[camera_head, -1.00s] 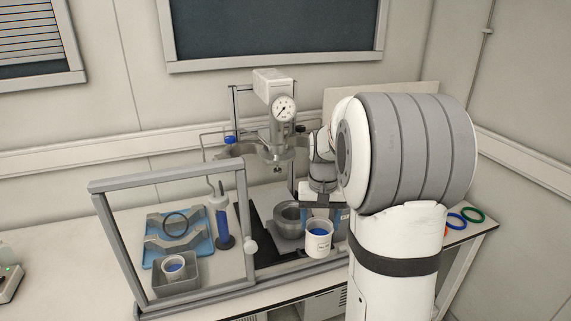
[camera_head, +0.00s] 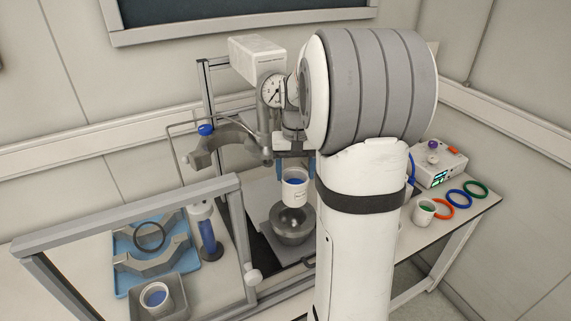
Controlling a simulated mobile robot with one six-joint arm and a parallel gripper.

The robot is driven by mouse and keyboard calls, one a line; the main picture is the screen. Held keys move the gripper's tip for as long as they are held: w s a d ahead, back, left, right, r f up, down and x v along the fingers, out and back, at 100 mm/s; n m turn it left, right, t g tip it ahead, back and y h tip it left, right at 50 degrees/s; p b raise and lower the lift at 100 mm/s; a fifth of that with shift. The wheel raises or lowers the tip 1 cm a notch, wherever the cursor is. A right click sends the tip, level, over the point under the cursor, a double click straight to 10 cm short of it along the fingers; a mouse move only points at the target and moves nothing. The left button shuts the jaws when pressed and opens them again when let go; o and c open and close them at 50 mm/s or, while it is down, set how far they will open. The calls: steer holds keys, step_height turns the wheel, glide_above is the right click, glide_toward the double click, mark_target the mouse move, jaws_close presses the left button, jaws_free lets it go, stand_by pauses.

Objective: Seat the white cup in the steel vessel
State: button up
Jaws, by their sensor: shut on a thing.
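The white cup (camera_head: 295,188) has blue contents and hangs upright above the steel vessel (camera_head: 293,226). My gripper (camera_head: 296,168) is shut on the cup, with its blue fingers at the cup's two sides. The vessel is an open round steel bowl on a grey base plate; its inside shows empty where it is visible. The cup appears over the vessel's back rim, apart from it. My arm covers the area right of the vessel and part of the gripper.
The reactor head with gauge (camera_head: 272,92) stands close behind and left of the cup. A raised grey frame (camera_head: 130,213) stands front left. A blue tray (camera_head: 124,277) and another cup (camera_head: 154,295) are at left. Coloured rings (camera_head: 460,198) and a control box (camera_head: 437,161) are at right.

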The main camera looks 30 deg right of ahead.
mark_target(293, 197)
steer(key=shift+s+a+f+b, duration=0.1)
steer(key=shift+a+f+b, duration=0.05)
steer(key=shift+f+b, duration=0.25)
step_height(293, 197, down, 8)
steer(key=b, duration=0.5)
steer(key=shift+a, duration=0.1)
steer(key=shift+s, duration=0.1)
stand_by(0.4)
steer(key=shift+f+b, duration=0.25)
steer(key=shift+b, duration=0.1)
stand_by(0.9)
steer(key=o, duration=1.5)
steer(key=shift+r, duration=0.1)
step_height(293, 197, up, 8)
steer(key=shift+f+b, duration=0.15)
steer(key=shift+b, duration=0.15)
